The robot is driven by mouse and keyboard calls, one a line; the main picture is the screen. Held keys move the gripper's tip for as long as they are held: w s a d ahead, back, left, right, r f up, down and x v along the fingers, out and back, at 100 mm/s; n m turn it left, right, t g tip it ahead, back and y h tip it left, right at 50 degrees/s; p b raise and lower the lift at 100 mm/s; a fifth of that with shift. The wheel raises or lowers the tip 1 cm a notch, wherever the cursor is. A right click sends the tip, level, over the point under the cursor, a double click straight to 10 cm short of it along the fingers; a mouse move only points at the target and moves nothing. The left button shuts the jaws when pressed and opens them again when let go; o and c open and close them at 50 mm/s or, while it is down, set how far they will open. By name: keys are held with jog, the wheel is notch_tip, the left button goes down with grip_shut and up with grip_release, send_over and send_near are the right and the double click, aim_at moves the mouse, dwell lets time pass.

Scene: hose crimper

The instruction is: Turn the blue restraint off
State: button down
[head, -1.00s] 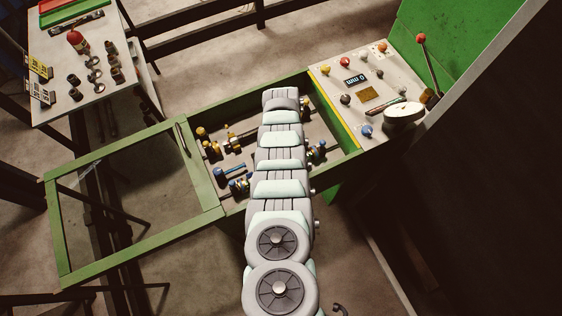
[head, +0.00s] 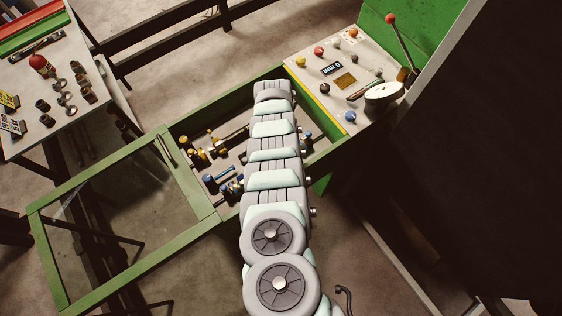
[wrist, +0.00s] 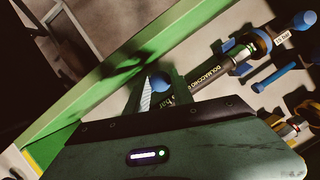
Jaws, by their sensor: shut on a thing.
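In the wrist view my gripper (wrist: 162,90) is at the green frame's inner edge. Its fingers are closed around a blue round knob (wrist: 159,82), which shows between them; it seems to be part of the blue restraint. In the head view my arm hides the gripper and the held knob. Blue parts (head: 226,174) show left of my arm, and a blue part (head: 307,136) shows right of it.
The green frame (head: 196,220) surrounds the bay, with an open windowed lid at left. A control panel (head: 305,68) with coloured knobs and a red-tipped lever stands at upper right. A side table (head: 22,78) with fittings is at upper left. Yellow-ended parts (head: 195,154) lie in the bay.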

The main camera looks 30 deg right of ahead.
jog(key=c, duration=1.4)
grip_release()
jog(key=v, duration=1)
jog(key=shift+w+d+r+b, duration=0.1)
jog(key=shift+w+r+b, duration=0.1)
jog(key=shift+r+b, duration=0.15)
